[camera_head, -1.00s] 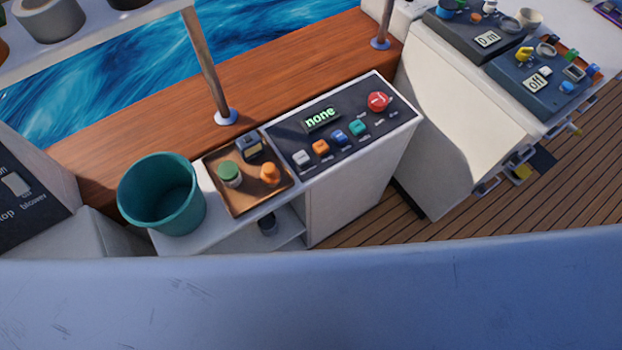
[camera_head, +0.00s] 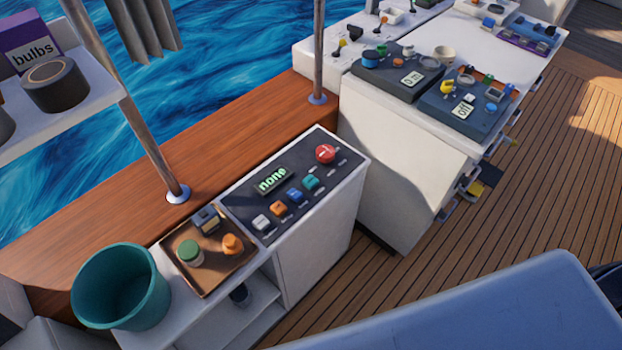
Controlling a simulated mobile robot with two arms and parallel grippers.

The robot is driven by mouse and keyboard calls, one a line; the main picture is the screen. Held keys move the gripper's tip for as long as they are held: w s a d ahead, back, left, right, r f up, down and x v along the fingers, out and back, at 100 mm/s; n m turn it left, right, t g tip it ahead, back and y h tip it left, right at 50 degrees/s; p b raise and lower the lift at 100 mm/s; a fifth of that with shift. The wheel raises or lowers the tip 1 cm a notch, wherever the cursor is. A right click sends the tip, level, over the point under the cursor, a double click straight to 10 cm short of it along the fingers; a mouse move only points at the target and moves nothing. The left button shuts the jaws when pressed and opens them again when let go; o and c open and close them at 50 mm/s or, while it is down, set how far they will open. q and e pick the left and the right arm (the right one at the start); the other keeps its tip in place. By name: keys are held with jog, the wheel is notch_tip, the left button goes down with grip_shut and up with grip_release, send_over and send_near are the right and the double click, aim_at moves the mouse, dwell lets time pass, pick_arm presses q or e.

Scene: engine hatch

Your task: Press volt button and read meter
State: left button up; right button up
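A dark control panel (camera_head: 246,214) lies on top of a white cabinet in the middle of the head view. Its meter display (camera_head: 272,180) reads "none" in green. A row of buttons runs along the panel: a white button (camera_head: 261,222), an orange button (camera_head: 278,208), a blue button (camera_head: 295,195) and a teal button (camera_head: 311,182). A large red button (camera_head: 325,154) sits at the far end. The small labels beside the buttons are too small to read, so I cannot tell which is the volt button. Neither gripper is in view.
A brown tray (camera_head: 205,286) with small items and a teal bucket (camera_head: 121,287) stand left of the panel. A white counter (camera_head: 395,165) with dark devices reading "0 m" and "off" stands to the right. A pale blue surface (camera_head: 480,315) fills the lower right. Wooden deck lies open at right.

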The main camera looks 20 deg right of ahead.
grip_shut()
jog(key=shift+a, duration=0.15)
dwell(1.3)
